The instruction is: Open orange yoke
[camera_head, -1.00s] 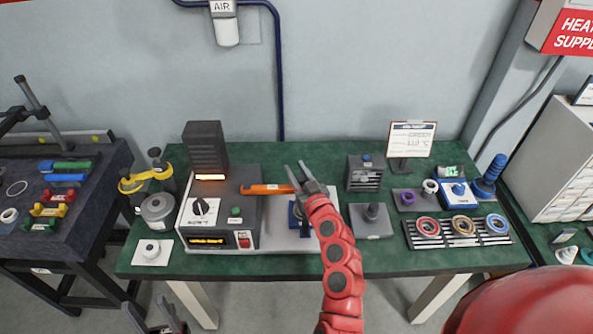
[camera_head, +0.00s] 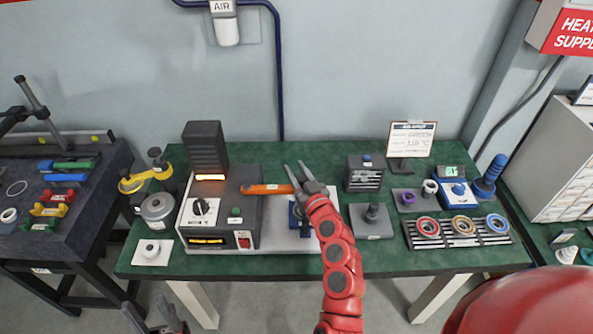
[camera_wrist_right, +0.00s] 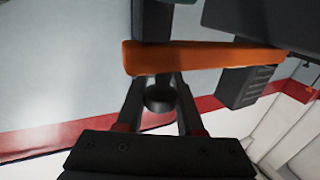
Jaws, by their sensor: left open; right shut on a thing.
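In the right wrist view the yoke (camera_wrist_right: 205,58) crosses in front of the fingers. A dark round knob (camera_wrist_right: 160,97) sits between the two fingers, just below the bar, and my right gripper is shut on it. Whether the knob joins the yoke is hard to see. My left gripper (camera_head: 152,314) is open and empty at the bottom edge, in front of the table.
A grey post block (camera_head: 371,222) and a rack with coloured rings (camera_head: 459,232) stand to the right. A metal pot (camera_head: 158,211) and a white plate (camera_head: 152,252) lie left of the machine. A side table (camera_head: 40,215) holds coloured parts.

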